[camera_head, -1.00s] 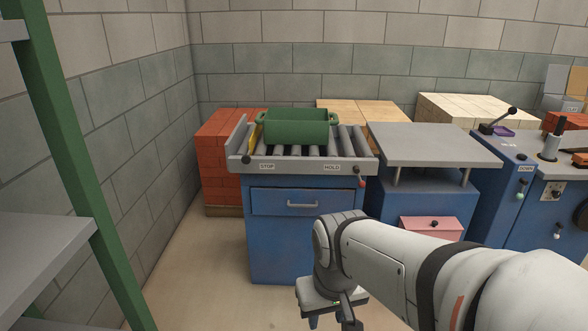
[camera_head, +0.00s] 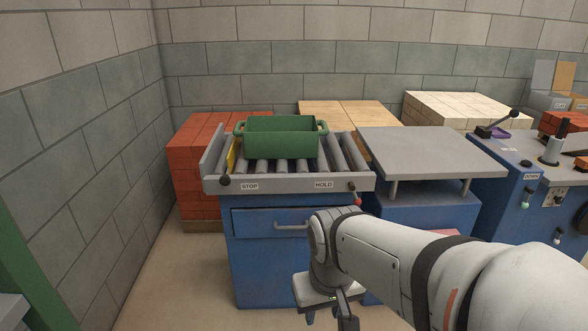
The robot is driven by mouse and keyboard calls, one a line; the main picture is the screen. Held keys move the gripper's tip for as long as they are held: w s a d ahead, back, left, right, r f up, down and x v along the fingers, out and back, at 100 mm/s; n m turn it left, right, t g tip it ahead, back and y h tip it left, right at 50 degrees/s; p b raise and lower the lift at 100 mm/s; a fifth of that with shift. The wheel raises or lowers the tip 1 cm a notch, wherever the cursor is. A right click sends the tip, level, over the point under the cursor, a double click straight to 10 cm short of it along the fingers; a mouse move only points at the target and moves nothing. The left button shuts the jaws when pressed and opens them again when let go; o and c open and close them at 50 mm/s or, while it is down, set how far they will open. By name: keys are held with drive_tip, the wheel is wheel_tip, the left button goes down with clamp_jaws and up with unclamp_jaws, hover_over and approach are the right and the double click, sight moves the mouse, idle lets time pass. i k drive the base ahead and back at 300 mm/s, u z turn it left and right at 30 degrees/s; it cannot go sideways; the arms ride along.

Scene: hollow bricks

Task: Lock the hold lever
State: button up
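The hold lever (camera_head: 355,194) is at the right front corner of the roller stand (camera_head: 290,184), beside the HOLD label (camera_head: 324,184). It has a dark pivot and a red knob and hangs downward. A second lever with a black knob (camera_head: 225,180) is at the left front corner near the STOP label (camera_head: 249,186). A green bin (camera_head: 281,138) sits on the rollers. My gripper (camera_head: 345,318) is low in front of the blue cabinet, below the hold lever and apart from it. Its fingers are cut off by the bottom edge, so its opening is unclear.
A blue cabinet with a drawer (camera_head: 270,222) supports the rollers. A grey-topped table (camera_head: 430,150) stands to the right, close to my arm. Red bricks (camera_head: 195,160) stack behind left. A machine (camera_head: 520,185) with levers is at far right. Floor is free at front left.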

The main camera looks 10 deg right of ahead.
sight(358, 201)
drive_tip(key=i, duration=0.9)
drive_tip(key=u, duration=0.05)
